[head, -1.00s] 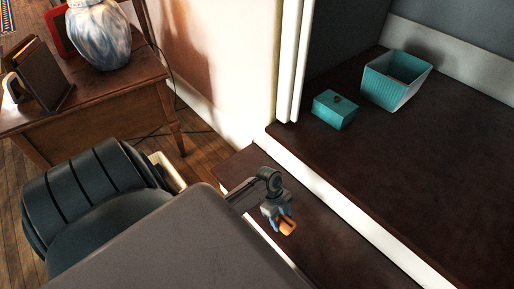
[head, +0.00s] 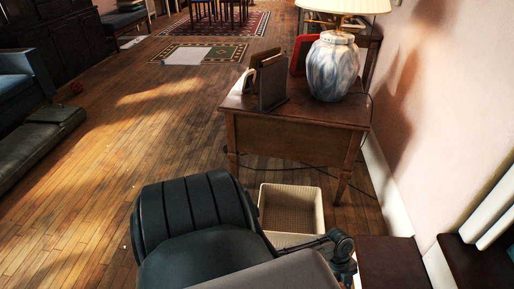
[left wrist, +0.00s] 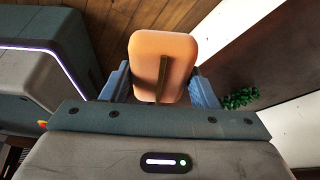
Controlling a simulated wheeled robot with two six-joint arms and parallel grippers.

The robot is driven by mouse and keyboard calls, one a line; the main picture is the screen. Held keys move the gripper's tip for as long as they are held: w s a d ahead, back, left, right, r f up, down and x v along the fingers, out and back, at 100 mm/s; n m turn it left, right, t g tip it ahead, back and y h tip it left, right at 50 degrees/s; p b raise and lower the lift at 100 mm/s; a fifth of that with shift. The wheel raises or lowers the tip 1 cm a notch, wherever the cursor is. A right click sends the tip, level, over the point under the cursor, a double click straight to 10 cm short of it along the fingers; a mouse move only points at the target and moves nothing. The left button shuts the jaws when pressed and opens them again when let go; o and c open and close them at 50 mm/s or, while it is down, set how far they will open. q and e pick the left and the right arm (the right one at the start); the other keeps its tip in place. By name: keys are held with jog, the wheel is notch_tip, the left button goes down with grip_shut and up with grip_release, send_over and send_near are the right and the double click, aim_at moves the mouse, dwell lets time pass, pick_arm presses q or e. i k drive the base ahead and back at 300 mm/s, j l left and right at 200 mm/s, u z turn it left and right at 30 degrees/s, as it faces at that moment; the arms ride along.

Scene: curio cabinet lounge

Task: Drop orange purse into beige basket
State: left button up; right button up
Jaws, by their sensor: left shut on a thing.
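The orange purse (left wrist: 165,50) shows in the left wrist view, a rounded orange slab with a dark strip down its face. My left gripper (left wrist: 161,78) is shut on it, with one blue-grey finger at each side. In the head view my left wrist is at the bottom edge, and the fingers and purse cannot be made out there. The beige basket (head: 263,212) stands on the wood floor in the head view, open at the top, to the left of my wrist. Its inside looks empty. My right gripper is not in view.
A wooden side table (head: 290,132) stands just behind the basket, bearing a blue and white lamp (head: 333,68). A dark brown ledge (head: 392,265) and the wall lie to the right. Open wood floor (head: 110,170) spreads to the left.

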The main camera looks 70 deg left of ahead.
aim_at(284, 227)
jog(key=u, duration=1.85)
jog(key=i+j+z, duration=0.1)
jog(key=z, duration=0.25)
jog(key=j+z, duration=0.15)
jog(key=z, duration=0.2)
jog(key=i+j+z, duration=0.15)
jog(key=z, duration=0.2)
jog(key=i+j+z, duration=0.15)
jog(key=j, duration=0.4)
jog(key=j+z, duration=0.1)
jog(key=j, duration=0.5)
jog(key=i+j+z, duration=0.15)
jog(key=j, duration=0.45)
